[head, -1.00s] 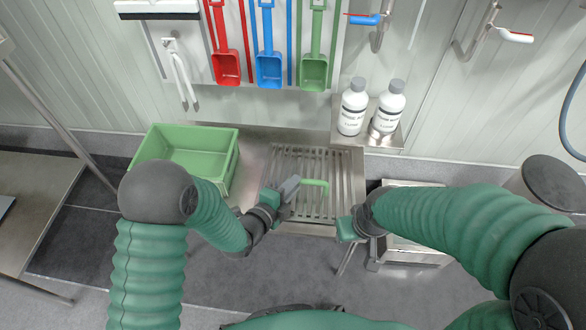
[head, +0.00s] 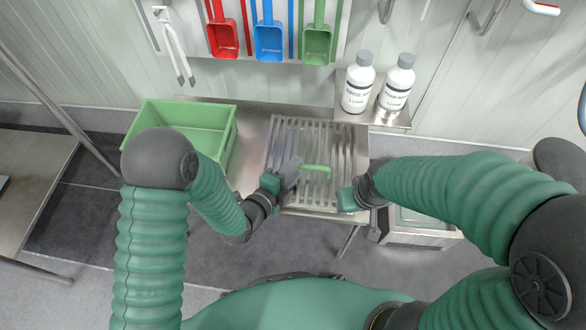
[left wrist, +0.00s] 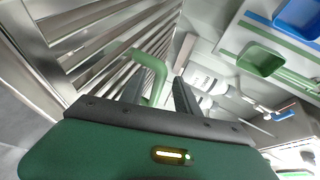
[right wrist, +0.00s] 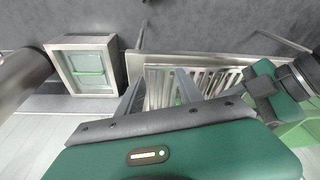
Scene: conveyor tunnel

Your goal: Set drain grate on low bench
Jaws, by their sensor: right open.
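The drain grate (head: 318,140) is a slatted steel panel with a green bar handle (head: 318,168). It lies flat on a steel-topped surface in front of the wall. My left gripper (head: 290,172) is at the handle's left end. In the left wrist view its fingers (left wrist: 160,92) are apart, with the handle (left wrist: 152,68) reaching in between them; contact is not clear. My right gripper (head: 347,198) is open at the grate's near right corner; its spread fingers (right wrist: 158,92) show in the right wrist view. A low steel box-like stand (head: 425,232), possibly the low bench, is at the right.
A green crate (head: 228,150) stands left of the grate. Two white bottles (head: 357,88) (head: 396,88) stand on a small shelf (head: 352,118) behind it. Colored scoops (head: 268,42) hang on the wall. Another steel table (head: 35,170) is at far left. The steel stand's inset shows a green bar (right wrist: 88,72).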

